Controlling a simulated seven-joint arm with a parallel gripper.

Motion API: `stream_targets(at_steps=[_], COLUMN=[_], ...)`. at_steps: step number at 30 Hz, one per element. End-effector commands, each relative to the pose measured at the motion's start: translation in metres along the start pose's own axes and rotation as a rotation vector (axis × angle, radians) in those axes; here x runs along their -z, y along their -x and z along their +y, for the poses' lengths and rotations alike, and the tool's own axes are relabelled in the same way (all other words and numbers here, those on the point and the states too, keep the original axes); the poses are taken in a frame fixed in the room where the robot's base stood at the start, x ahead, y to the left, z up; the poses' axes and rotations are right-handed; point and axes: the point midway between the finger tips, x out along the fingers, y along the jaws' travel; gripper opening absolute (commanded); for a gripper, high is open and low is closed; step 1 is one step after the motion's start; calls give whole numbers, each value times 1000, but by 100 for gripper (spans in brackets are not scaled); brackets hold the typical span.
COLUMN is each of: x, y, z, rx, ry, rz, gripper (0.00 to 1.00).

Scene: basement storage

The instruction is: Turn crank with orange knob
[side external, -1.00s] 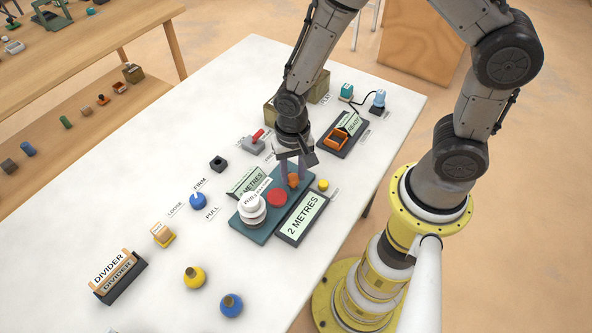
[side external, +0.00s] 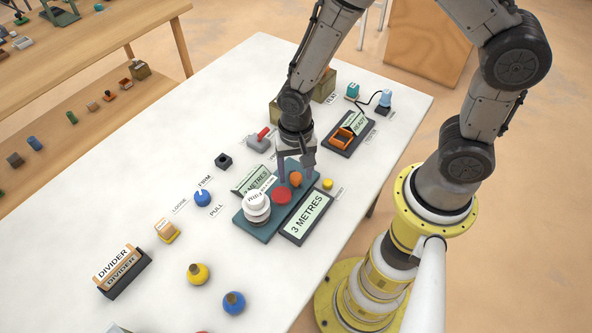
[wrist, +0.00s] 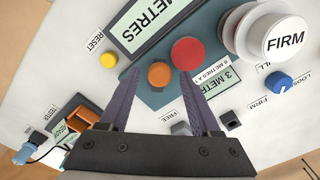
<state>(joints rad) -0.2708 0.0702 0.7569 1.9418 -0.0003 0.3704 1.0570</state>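The orange knob (side external: 295,178) stands on the teal base (side external: 258,231), close beside a red round disc (side external: 281,196). My gripper (side external: 295,176) points down over the knob with its two fingers apart. In the wrist view, the orange knob (wrist: 160,74) lies between the fingertips (wrist: 160,74), with a visible gap on each side. The red disc (wrist: 188,53) is just beyond the right fingertip. The fingertips' height relative to the knob is hard to judge. Any crank arm under the knob and disc is hidden. The display (side external: 305,218) beside the base reads 3 METRES.
A white stacked knob (side external: 256,206) stands on the base's near end. A yellow button (side external: 327,184) is close to the right. A red-levered switch (side external: 259,140) and orange-framed device (side external: 343,138) stand behind. The table's front left has a divider holder (side external: 123,271).

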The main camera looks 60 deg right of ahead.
Motion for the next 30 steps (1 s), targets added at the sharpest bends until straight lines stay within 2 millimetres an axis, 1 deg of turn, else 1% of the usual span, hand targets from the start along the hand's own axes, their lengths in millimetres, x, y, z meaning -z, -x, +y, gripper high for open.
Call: stream_targets(at_steps=[8,11,13,17,24,30], x=[0,0,0,0,0,0], y=[0,4,12,35,88,122], z=[0,0,-1,-1,-1,-1], rx=[-1,-1,2,5,5,3], ry=[0,0,0,0,0,0], rz=[-1,0,1,3,3,2], gripper=[66,66,66,66,66,66])
